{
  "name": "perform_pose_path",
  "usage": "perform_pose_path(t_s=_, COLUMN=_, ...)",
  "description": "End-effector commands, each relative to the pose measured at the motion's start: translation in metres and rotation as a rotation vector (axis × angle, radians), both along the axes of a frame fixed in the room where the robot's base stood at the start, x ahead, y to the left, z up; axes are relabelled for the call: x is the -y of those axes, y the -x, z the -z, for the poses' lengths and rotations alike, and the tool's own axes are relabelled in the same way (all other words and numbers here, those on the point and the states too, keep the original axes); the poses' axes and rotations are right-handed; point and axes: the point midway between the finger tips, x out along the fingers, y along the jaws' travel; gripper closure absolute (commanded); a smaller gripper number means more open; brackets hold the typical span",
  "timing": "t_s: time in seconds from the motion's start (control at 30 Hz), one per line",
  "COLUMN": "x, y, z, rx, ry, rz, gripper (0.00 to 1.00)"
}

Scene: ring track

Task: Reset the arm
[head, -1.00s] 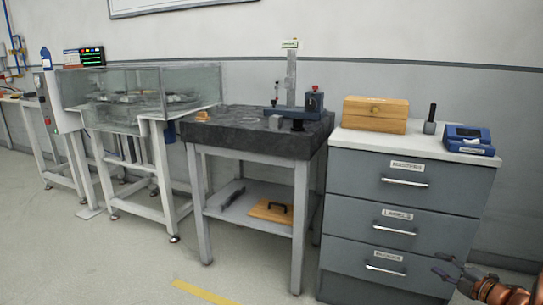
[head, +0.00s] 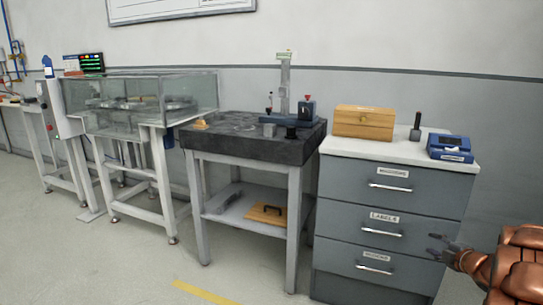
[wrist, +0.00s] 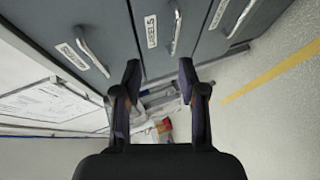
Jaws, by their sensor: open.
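My gripper (head: 440,248) shows at the lower right of the head view, in front of the grey drawer cabinet (head: 346,262), with my copper-coloured arm behind it. In the wrist view my gripper (wrist: 158,85) has its two dark fingers spread apart with nothing between them. The cabinet's drawer fronts (wrist: 215,25) and handles fill the top of the wrist view. I cannot tell the exact gap between the fingers and the cabinet.
On the cabinet are a wooden box (head: 364,122), a dark upright tool (head: 416,126) and a blue device (head: 450,147). Left of it stand a granite-topped table (head: 250,149) and a glass-walled machine (head: 190,100). The floor (head: 120,270) in front is clear.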

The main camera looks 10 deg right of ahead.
Motion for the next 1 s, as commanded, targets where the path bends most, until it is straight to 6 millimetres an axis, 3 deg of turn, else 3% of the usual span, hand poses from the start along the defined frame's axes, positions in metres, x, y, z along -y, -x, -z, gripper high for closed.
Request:
perform_pose_path(t_s=0.03, x=-0.003, y=-0.007, z=-0.028, rx=-0.013, ry=0.004, rz=0.034, gripper=0.59)
perform_pose_path(t_s=0.27, x=-0.009, y=-0.013, z=-0.107, rx=-0.097, ry=-0.042, rz=0.284, gripper=0.59)
perform_pose_path(t_s=0.47, x=-0.034, y=0.001, z=-0.169, rx=-0.156, ry=-0.129, rz=0.496, gripper=0.59)
perform_pose_path(t_s=0.6, x=-0.062, y=0.021, z=-0.206, rx=-0.194, ry=-0.214, rz=0.635, gripper=0.59)
perform_pose_path(t_s=0.77, x=-0.105, y=0.052, z=-0.239, rx=-0.253, ry=-0.329, rz=0.777, gripper=0.59)
perform_pose_path(t_s=1.0, x=-0.186, y=0.115, z=-0.274, rx=-0.383, ry=-0.521, rz=0.964, gripper=0.59)
